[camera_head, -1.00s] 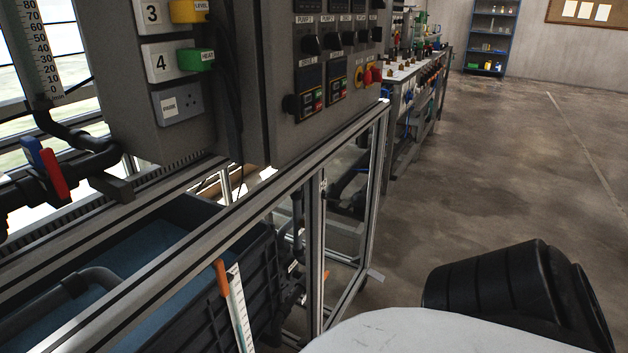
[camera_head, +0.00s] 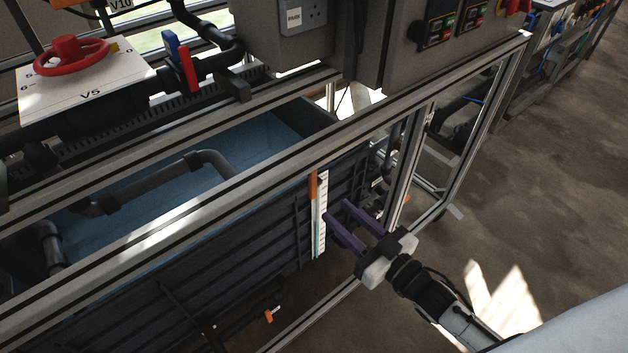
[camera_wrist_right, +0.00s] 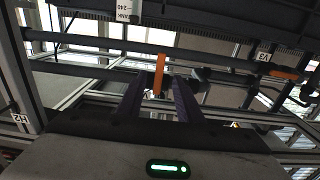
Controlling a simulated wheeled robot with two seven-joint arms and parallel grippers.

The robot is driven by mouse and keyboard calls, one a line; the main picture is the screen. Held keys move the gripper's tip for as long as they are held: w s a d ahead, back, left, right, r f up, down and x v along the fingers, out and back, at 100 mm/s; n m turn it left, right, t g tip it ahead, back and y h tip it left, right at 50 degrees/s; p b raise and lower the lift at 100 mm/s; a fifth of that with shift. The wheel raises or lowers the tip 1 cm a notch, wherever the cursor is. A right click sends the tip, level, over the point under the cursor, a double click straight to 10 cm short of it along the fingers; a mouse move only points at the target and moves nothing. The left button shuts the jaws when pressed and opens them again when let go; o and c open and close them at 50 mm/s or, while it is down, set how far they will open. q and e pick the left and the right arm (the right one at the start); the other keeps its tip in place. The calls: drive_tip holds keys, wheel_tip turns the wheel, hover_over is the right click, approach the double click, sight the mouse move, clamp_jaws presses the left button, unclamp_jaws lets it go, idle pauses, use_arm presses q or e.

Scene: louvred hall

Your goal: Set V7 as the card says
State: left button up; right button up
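No label reading V7 and no readable instruction card shows. My right gripper (camera_head: 339,211) is open and empty, its two dark purple fingers pointing at the tank side beside a white level strip (camera_head: 320,225) with an orange bar (camera_head: 312,186) along its upper part. In the right wrist view the fingers (camera_wrist_right: 158,95) are apart, and an orange bar (camera_wrist_right: 159,72) shows between and beyond them; contact cannot be told. A red handwheel (camera_head: 74,54) sits on a white plate (camera_head: 110,83) marked V5. My left gripper is not in view.
An aluminium rail (camera_head: 270,163) runs above the front of the dark water tank (camera_head: 190,270). A red and blue lever valve (camera_head: 189,66) sits on the pipe behind. A grey control cabinet (camera_head: 385,50) stands above. Open floor (camera_head: 560,170) lies at right.

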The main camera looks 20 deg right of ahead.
sight(315, 191)
drive_tip(key=b+x, duration=0.4)
drive_tip(key=x, duration=0.4)
drive_tip(key=shift+w+f, duration=0.1)
drive_tip(key=shift+f, duration=0.05)
drive_tip(key=shift+x, duration=0.8)
clamp_jaws()
idle(0.9)
